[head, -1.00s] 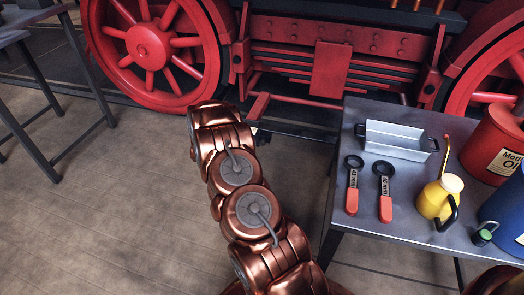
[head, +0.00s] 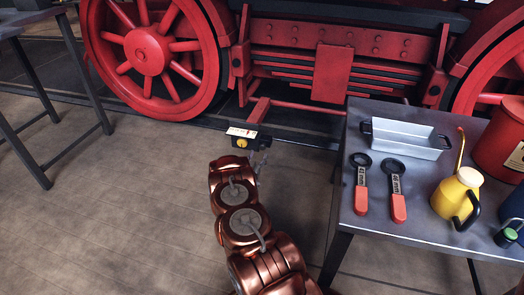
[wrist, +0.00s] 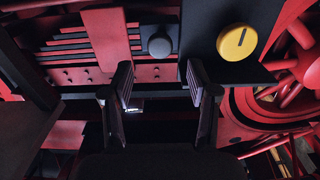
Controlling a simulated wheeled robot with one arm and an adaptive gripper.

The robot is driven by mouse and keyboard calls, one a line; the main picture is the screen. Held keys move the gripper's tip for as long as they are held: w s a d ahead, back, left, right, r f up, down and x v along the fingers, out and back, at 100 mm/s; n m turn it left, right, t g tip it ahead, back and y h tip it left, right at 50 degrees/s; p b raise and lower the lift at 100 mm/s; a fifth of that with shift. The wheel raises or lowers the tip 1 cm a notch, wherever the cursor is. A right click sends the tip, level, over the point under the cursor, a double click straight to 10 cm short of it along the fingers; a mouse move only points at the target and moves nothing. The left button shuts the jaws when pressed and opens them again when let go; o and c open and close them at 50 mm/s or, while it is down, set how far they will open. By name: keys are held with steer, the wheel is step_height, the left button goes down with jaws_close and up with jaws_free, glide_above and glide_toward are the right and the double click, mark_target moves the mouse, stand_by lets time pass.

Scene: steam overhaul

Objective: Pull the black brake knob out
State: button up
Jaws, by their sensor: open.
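The black brake knob (wrist: 159,46) shows in the wrist view as a small dark disc on a dark panel. It lies beyond and slightly above the gap between my fingertips in the picture. A larger yellow knob (wrist: 237,42) with a dark line sits to its right on a black box; it also shows small in the head view (head: 241,143). My gripper (wrist: 161,82) is open and empty, its two fingers apart and not visibly touching the knob. In the head view my gripper (head: 259,165) is small, close by the box, and the black knob cannot be made out.
The red locomotive frame (head: 333,72) and a spoked wheel (head: 148,52) stand behind the box. A table (head: 355,235) at right holds a metal tray (head: 402,140), two spanners (head: 361,185), a yellow oil can (head: 458,195) and a red container (head: 503,140).

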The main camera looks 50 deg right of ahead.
mark_target(262, 147)
steer(key=shift+b+x, duration=1.1)
steer(key=shift+x, duration=2.05)
jaws_close()
steer(key=shift+a, duration=0.1)
